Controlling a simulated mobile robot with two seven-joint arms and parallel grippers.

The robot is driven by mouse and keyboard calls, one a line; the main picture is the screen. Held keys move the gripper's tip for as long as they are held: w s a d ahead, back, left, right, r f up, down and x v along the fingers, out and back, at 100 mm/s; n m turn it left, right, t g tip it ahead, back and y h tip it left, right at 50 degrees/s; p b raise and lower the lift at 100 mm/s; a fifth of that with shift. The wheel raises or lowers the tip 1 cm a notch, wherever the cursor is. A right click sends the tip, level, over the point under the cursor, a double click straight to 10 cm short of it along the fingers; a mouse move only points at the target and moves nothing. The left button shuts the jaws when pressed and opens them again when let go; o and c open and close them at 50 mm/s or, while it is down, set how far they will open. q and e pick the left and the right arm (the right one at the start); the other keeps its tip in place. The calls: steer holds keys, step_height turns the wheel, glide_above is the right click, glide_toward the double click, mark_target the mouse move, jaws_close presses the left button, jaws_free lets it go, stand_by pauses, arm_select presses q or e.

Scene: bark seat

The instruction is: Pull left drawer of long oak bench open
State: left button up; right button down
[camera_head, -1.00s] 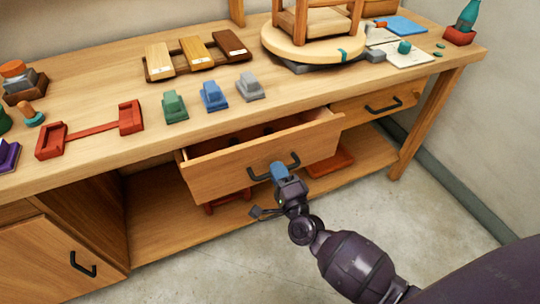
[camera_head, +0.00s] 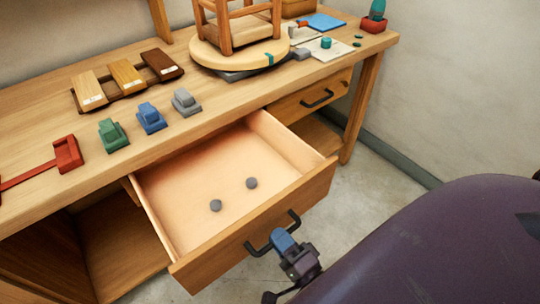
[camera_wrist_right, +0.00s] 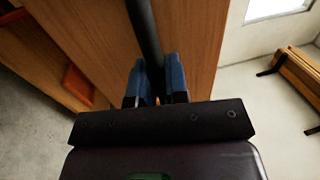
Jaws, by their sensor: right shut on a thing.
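The long oak bench (camera_head: 110,170) runs across the head view. Its left drawer (camera_head: 205,180) is pulled well out, showing a pale, mostly bare inside with two small grey round pieces (camera_head: 251,183) on its floor. My right gripper (camera_head: 284,241) is shut on the drawer's black bar handle (camera_head: 262,248). In the right wrist view the handle (camera_wrist_right: 144,30) runs between the two blue fingers (camera_wrist_right: 156,84), in front of the wooden drawer front (camera_wrist_right: 190,40). My left gripper is not in view.
The right drawer (camera_head: 308,97) is closed. On the benchtop are green (camera_head: 112,135), blue (camera_head: 151,118) and grey (camera_head: 186,102) blocks, wood samples (camera_head: 127,76), a red holder (camera_head: 66,154) and a small stool (camera_head: 238,30) on a round board. Bare floor lies in front.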

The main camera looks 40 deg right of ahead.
steer(key=shift+s, duration=0.3)
steer(key=c, duration=1.1)
jaws_free()
steer(key=shift+c, duration=0.2)
steer(key=s+f, duration=0.2)
steer(key=s, duration=0.8)
steer(key=shift+s+d, duration=0.15)
steer(key=shift+s, duration=0.15)
steer(key=shift+w, duration=0.1)
